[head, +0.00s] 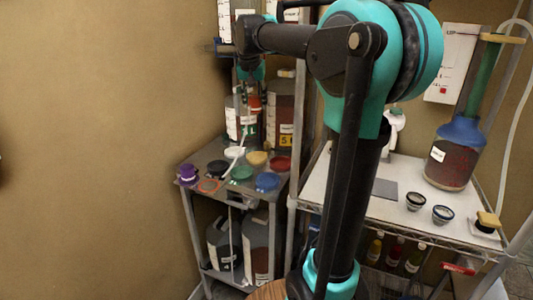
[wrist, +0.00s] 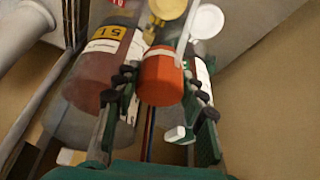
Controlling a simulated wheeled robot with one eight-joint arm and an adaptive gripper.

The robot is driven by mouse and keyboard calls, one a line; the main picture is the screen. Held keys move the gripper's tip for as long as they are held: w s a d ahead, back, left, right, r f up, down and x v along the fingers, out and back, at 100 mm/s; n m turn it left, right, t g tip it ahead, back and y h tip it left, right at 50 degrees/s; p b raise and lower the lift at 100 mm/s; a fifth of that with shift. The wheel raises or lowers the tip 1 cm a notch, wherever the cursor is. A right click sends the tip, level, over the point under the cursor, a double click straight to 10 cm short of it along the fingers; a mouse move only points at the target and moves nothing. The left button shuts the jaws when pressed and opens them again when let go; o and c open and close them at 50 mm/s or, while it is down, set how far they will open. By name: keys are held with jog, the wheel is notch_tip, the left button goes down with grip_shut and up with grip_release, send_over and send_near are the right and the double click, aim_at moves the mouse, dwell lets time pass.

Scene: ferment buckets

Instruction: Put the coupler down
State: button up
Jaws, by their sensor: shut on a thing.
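An orange-red cylindrical piece, which I take to be the coupler (head: 254,102), is in my gripper (head: 250,88) above the back of the small metal cart (head: 214,154). In the wrist view the orange-red coupler (wrist: 161,76) sits between the two dark fingers of my gripper (wrist: 158,88). The gripper is shut on it, and it is held up in front of the large brown-filled containers. A white strip runs close by it. The coupler's far side is hidden, and the exact finger contacts are hard to see.
The cart top carries a purple cap (head: 187,172), an orange ring (head: 209,185), and white, yellow, green, blue (head: 267,182) and red lids. A container with a yellow label (head: 286,120) stands behind. A white bench (head: 350,190) with a blue-topped jug (head: 455,152) is at right.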

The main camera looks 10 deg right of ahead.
notch_tip(320, 180, down, 19)
jog(key=shift+d+f, duration=0.1)
jog(key=shift+f, duration=0.1)
dwell(0.3)
jog(key=shift+f, duration=0.1)
jog(key=o, duration=1.3)
jog(key=v, duration=1.2)
